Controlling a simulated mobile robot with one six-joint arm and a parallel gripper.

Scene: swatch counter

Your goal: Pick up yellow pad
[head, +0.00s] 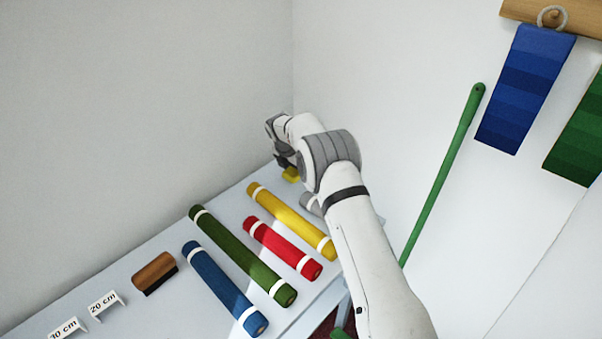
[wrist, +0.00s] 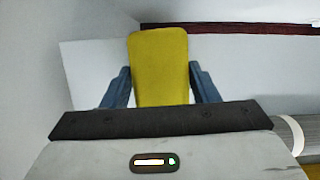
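The yellow pad (wrist: 160,65) fills the space between the two blue fingers of my gripper (wrist: 161,82) in the wrist view. The fingers lie along its left and right edges with no clear gap, so the gripper looks shut on it. The pad's near end is hidden behind the dark gripper bar. In the head view, a small part of the pad (head: 291,174) shows below my gripper (head: 284,160), at the far end of the counter. The wrist covers most of the gripper there. I cannot tell for sure whether the pad touches the counter.
On the counter (head: 140,255) lie yellow (head: 292,221), red (head: 282,248), green (head: 242,254) and blue rolls (head: 225,288). A grey roll (head: 311,203) is partly behind my arm. A wooden brush (head: 154,272) lies near the left. Walls stand close behind; a green pole (head: 440,178) leans at right.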

